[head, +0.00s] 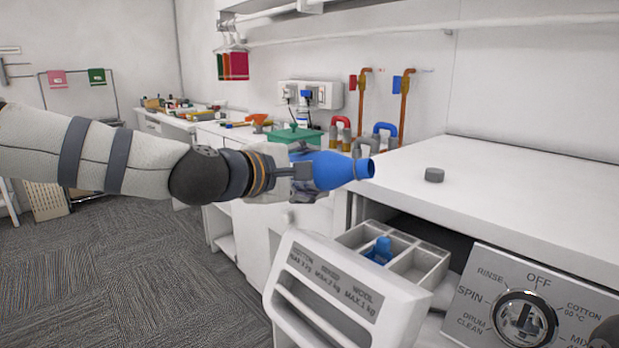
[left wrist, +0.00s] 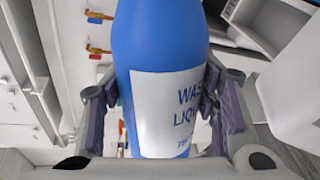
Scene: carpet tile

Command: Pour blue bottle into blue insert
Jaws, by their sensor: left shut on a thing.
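The blue bottle (head: 340,169) is held by my left gripper (head: 303,170) above the open drawer of the washing machine. It lies nearly on its side, its open neck pointing right. In the left wrist view the bottle (left wrist: 165,50) has a white label, and the fingers of my left gripper (left wrist: 160,105) press on both its sides. The blue insert (head: 379,250) sits in a compartment of the pulled-out drawer (head: 425,263), below and right of the bottle's neck. No liquid shows. My right gripper cannot be made out in the head view.
A grey cap (head: 434,175) lies on the white machine top (head: 500,190). The drawer front (head: 340,290) sticks out. Copper pipes with red and blue valves (head: 403,95) stand behind. A green box (head: 295,137) is on the counter behind my left gripper.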

